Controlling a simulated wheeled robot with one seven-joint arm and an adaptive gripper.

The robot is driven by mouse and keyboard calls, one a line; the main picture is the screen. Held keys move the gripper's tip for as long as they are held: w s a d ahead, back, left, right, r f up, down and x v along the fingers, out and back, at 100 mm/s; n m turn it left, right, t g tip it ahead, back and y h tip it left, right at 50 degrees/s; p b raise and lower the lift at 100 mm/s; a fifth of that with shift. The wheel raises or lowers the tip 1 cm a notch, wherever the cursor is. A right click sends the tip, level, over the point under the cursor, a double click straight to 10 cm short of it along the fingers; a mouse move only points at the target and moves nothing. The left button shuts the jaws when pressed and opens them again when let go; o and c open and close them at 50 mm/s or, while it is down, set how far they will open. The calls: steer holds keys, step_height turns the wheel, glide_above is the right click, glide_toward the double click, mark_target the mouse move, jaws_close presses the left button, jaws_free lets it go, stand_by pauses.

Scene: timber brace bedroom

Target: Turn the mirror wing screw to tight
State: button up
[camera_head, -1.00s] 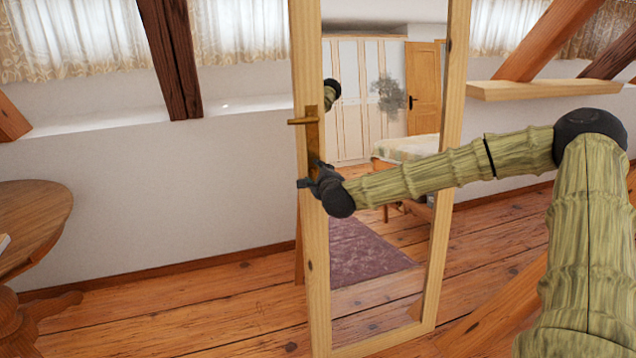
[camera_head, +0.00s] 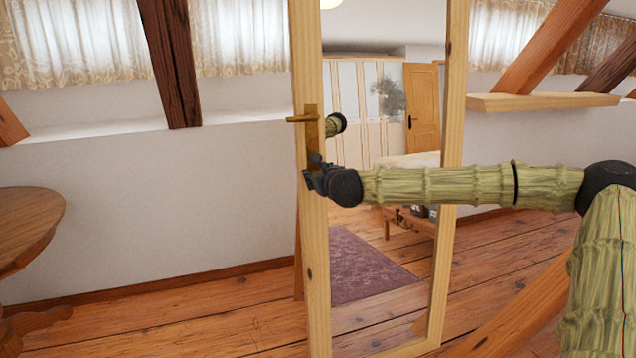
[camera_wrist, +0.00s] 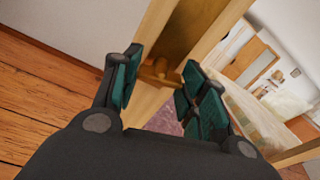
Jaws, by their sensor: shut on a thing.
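The tall mirror has a pale wooden frame (camera_head: 317,260) and stands upright in the middle of the head view. A brass plate (camera_head: 312,136) with a lever-like handle (camera_head: 302,119) is on its left post. My gripper (camera_head: 313,178) is at the lower end of that plate, coming from the right. In the wrist view, my gripper (camera_wrist: 160,82) has its dark green fingers on both sides of a small brass piece, seemingly the wing screw (camera_wrist: 159,72). It is shut on this piece. The fingers and wrist hide the screw in the head view.
A round wooden table (camera_head: 30,225) stands at the left. A wooden shelf (camera_head: 545,103) and slanted beams are at the right. The plank floor (camera_head: 190,315) between table and mirror is clear. The mirror glass (camera_head: 370,240) reflects a room, a rug and my arm.

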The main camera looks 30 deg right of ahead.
steer(key=shift+f+m, duration=0.15)
steer(key=shift+m, duration=0.25)
steer(key=o, duration=1)
steer(key=v, duration=1.2)
steer(key=shift+d, duration=0.1)
